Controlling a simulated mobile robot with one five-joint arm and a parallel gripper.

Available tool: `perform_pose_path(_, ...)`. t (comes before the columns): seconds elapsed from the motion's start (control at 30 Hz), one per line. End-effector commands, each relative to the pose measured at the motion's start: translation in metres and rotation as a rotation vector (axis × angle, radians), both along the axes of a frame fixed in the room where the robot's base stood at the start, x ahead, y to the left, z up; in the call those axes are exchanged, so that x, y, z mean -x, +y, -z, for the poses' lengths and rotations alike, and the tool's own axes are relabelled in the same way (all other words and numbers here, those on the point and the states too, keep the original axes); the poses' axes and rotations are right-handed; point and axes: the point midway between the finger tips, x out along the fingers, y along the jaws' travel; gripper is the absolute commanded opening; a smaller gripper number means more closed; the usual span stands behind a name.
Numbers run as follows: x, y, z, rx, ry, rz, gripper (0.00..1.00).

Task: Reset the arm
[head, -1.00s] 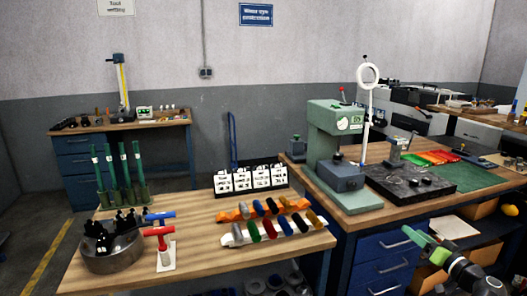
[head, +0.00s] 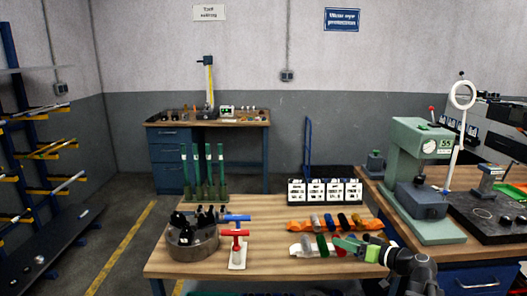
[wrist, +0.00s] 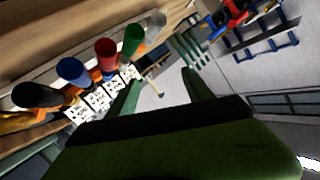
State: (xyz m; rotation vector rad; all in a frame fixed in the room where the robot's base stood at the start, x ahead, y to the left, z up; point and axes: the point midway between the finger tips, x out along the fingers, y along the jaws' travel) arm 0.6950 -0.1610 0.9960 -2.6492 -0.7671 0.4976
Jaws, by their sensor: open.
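My gripper (head: 340,243) is at the right front of the wooden bench in the head view, in front of or over the rack of coloured handles. Its two green fingers (wrist: 157,88) stand apart in the wrist view, with nothing between them. Colored cylinders, among them a red one (wrist: 105,49), a blue one (wrist: 72,71) and a green one (wrist: 133,38), show left of the fingers. My arm reaches in from the lower right of the head view and hides part of the rack.
The bench (head: 195,270) also holds a round grey holder (head: 192,248), a red-handled tool (head: 237,246), green upright tools (head: 209,180) and white labelled boxes (head: 325,191). A green press (head: 420,165) stands on the right bench. A bar rack (head: 35,150) stands at left. Floor is clear at left.

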Motion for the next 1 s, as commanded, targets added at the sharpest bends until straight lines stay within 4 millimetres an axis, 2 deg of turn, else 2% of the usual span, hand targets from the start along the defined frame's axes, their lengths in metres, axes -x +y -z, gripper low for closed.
perform_pose_path(0.03,-0.005,0.047,0.001,0.03,0.049,-0.078,0.6)
perform_pose_path(0.1,-0.004,0.105,0.016,0.085,0.135,-0.176,0.6)
perform_pose_path(0.2,0.009,0.177,0.039,0.176,0.271,-0.295,0.6)
perform_pose_path(0.3,0.032,0.23,0.064,0.289,0.424,-0.375,0.6)
perform_pose_path(0.4,0.06,0.261,0.089,0.422,0.591,-0.402,0.6)
perform_pose_path(0.47,0.075,0.263,0.103,0.504,0.693,-0.377,0.6)
perform_pose_path(0.53,0.089,0.251,0.116,0.589,0.807,-0.309,0.6)
perform_pose_path(0.6,0.099,0.222,0.127,0.651,0.915,-0.198,0.6)
perform_pose_path(0.7,0.112,0.186,0.133,0.711,1.046,-0.025,0.6)
perform_pose_path(0.77,0.118,0.172,0.134,0.719,1.105,0.066,0.6)
perform_pose_path(0.87,0.122,0.163,0.134,0.686,1.151,0.138,0.6)
perform_pose_path(1.0,0.121,0.162,0.134,0.671,1.158,0.157,0.6)
